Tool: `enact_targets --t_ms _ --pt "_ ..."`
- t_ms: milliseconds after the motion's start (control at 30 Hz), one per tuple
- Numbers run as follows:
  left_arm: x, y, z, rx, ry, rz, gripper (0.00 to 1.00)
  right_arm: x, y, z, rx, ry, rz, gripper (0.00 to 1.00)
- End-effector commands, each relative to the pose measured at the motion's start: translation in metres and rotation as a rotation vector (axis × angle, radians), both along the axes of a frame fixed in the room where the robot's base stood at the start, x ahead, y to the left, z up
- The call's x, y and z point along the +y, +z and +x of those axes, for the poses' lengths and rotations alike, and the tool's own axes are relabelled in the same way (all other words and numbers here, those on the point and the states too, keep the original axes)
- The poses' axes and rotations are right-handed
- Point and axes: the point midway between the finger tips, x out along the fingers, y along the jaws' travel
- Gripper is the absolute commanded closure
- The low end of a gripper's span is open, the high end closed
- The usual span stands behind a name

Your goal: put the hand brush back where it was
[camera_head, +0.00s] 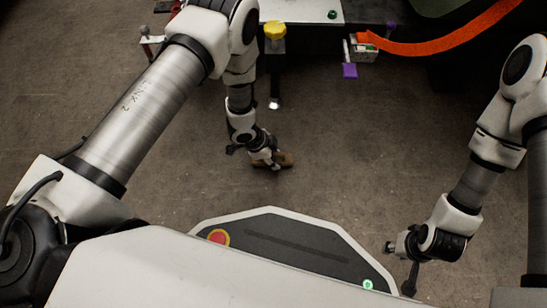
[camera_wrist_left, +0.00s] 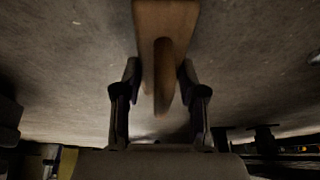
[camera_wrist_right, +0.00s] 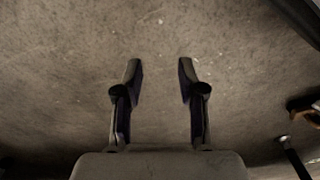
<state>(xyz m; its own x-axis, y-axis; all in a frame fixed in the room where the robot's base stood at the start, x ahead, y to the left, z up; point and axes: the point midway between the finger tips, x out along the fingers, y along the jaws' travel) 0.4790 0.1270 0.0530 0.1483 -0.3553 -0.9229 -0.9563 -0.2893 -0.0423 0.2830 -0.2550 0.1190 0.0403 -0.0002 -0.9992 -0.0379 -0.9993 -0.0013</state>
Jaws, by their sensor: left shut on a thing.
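The hand brush (camera_head: 287,160) is a brown wooden piece low over the floor in the middle of the head view. My left gripper (camera_head: 269,161) is shut on it. In the left wrist view the brush (camera_wrist_left: 166,25) lies lengthwise between the two fingers and reaches past their tips; its bristles cannot be made out. Whether it touches the floor cannot be told. My right gripper (camera_wrist_right: 159,75) is open and empty over bare floor in the right wrist view. In the head view its fingers (camera_head: 402,272) are near the bottom right.
A white-topped bench or cart (camera_head: 300,12) stands at the top, with a yellow knob (camera_head: 275,30) on its edge. A purple tag (camera_head: 349,71) hangs by a small box (camera_head: 362,50). An orange strip (camera_head: 450,43) curves at the upper right.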

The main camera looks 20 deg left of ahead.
Motion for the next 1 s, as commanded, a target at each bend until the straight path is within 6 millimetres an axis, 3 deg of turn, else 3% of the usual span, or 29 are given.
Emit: enact_targets --t_ms 100,133,200,567,1000 --pt "0.000 -0.004 0.000 0.000 0.000 0.000 0.97 0.000 -0.002 0.000 -0.001 0.001 0.000 0.60" --pt "0.000 -0.004 0.000 0.000 0.001 0.000 0.52 0.000 -0.002 0.000 -0.001 0.001 0.000 0.60" --pt "0.000 -0.003 0.000 0.000 0.001 0.000 0.34 0.000 -0.001 0.000 -0.001 0.001 0.000 0.60" --pt "0.000 0.003 0.000 0.000 0.000 0.000 0.34 0.000 0.002 0.000 0.001 0.000 0.000 0.60" --pt "0.036 0.099 -0.014 0.000 0.003 0.000 0.34 0.001 0.065 -0.013 0.034 -0.011 0.007 0.60"
